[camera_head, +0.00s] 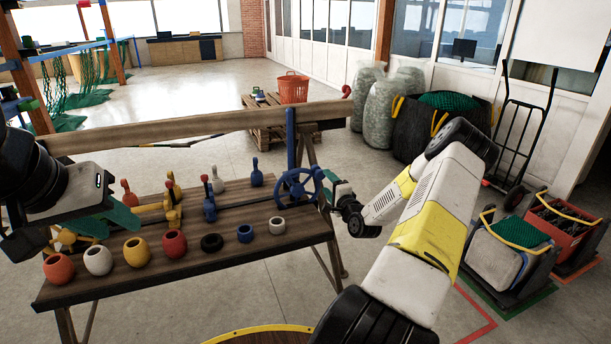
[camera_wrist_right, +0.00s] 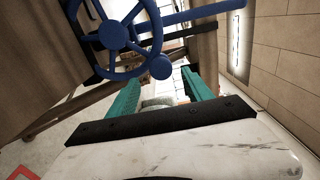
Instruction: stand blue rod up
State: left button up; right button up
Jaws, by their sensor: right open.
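A blue rod (camera_head: 291,138) stands upright at the table's right end, just behind a blue handwheel (camera_head: 299,188). In the right wrist view a blue bar (camera_wrist_right: 205,16) runs beside the handwheel (camera_wrist_right: 115,35), and the wheel's round knob (camera_wrist_right: 159,67) shows near the gap between my fingers. My right gripper (camera_head: 329,187) is at the wheel's right side, its teal fingers (camera_wrist_right: 160,88) spread with nothing held between them. Whether a finger touches the wheel is unclear. My left gripper (camera_head: 108,224) is over the table's left end; its jaw gap is unclear.
The wooden table (camera_head: 255,226) bears a front row of coloured pots (camera_head: 174,243) and several bottle-shaped pegs (camera_head: 209,205). A wooden beam (camera_head: 200,124) runs behind them. Crates (camera_head: 500,255) stand on the floor at right. Open floor lies behind the table.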

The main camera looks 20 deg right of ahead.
jog(key=shift+s, duration=1.5)
jog(key=a+r+n+g+y, duration=0.1)
jog(key=a+r+n+g, duration=0.4)
jog(key=a+r+n, duration=0.25)
jog(key=s+a+r+n+g+h, duration=0.1)
jog(key=s+a+r+n, duration=0.15)
jog(key=s+r, duration=0.2)
jog(key=s+a+r+n+g, duration=0.2)
jog(key=s+a+r, duration=0.1)
jog(key=r, duration=0.2)
jog(key=s+a+r+n+g, duration=0.1)
jog(key=s+a+r+n, duration=0.1)
jog(key=s, duration=0.7)
jog(key=s+a+r+n+g+y, duration=0.1)
jog(key=s+a+r+n, duration=0.1)
jog(key=s+a, duration=0.3)
jog(key=s+a+r+n+g, duration=0.1)
jog(key=s+a+r+n, duration=0.1)
jog(key=s, duration=1.2)
notch_tip(320, 180, up, 2)
jog(key=shift+a+r+g+y, duration=0.3)
jog(key=shift+a+g, duration=0.1)
jog(key=shift+a, duration=0.5)
jog(key=shift+a, duration=0.1)
